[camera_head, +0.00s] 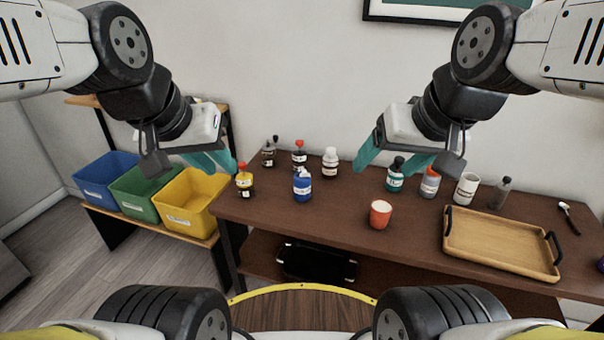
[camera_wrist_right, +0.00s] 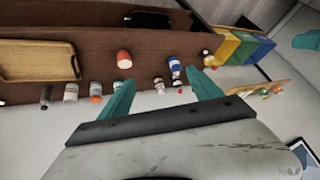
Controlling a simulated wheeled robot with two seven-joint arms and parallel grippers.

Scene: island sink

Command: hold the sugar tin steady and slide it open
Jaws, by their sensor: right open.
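I cannot make out a sugar tin in either view. My left gripper (camera_head: 215,163) hangs in the air in front of the wall, near the left end of the brown table. Its teal fingers overlap in the picture, so their gap is unclear. My right gripper (camera_head: 385,165) is open and empty above the back of the table. In the right wrist view its two teal fingers (camera_wrist_right: 161,78) are spread apart with nothing held between them.
The brown table (camera_head: 330,215) carries several bottles, including a blue one (camera_head: 302,184), an orange-red cup (camera_head: 380,214), a white container (camera_head: 466,188) and a wooden tray (camera_head: 455,262) with dark handles. Blue, green and yellow bins (camera_head: 190,201) stand at left.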

